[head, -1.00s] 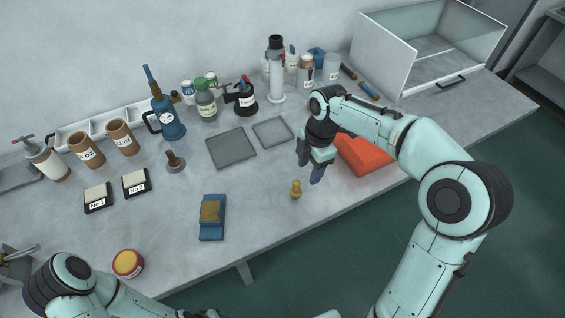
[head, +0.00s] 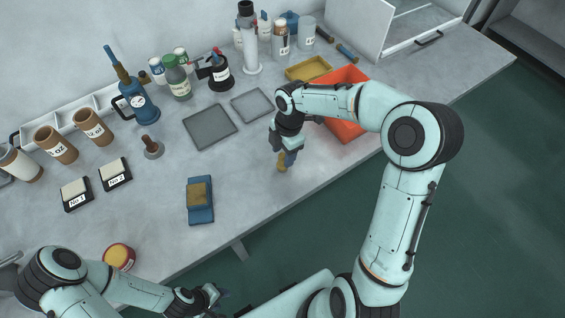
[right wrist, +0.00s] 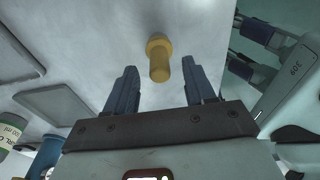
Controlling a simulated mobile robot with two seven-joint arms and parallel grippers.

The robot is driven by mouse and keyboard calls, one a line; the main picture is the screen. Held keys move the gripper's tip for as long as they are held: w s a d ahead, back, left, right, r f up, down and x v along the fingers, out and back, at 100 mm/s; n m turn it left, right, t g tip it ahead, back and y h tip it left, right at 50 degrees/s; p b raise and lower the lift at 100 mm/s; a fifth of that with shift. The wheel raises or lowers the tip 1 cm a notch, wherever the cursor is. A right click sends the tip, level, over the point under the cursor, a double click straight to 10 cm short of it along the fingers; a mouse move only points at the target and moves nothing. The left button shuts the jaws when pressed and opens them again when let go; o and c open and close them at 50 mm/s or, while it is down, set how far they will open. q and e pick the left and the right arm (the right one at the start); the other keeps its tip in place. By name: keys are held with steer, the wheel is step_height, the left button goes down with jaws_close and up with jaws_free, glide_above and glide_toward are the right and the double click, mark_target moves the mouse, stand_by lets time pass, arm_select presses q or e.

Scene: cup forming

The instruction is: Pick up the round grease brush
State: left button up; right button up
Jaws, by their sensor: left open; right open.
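A small yellow-brown round piece with a knobbed end, which I take for the round grease brush (head: 282,166), stands on the table near its front edge. My right gripper (head: 284,155) is just over it, pointing down. In the right wrist view the brush (right wrist: 159,60) lies between the tips of the two open fingers (right wrist: 160,74), with a gap visible on each side. In the head view the fingers hide part of the brush. My left gripper (head: 207,298) is open and empty, low in front of the table, far from the brush.
An orange-red bin (head: 352,128) stands right of my right gripper, partly behind my arm. A yellow tray (head: 308,68) is behind it. A blue block with a tan top (head: 200,203) lies to the left. Grey pads (head: 209,127) lie behind; bottles line the back.

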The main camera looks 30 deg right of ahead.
mark_target(282, 162)
steer(key=f, duration=0.3)
steer(key=shift+a+f, duration=0.25)
steer(key=shift+f, duration=0.05)
steer(key=shift+c, duration=0.3)
jaws_close()
steer(key=shift+r, duration=0.15)
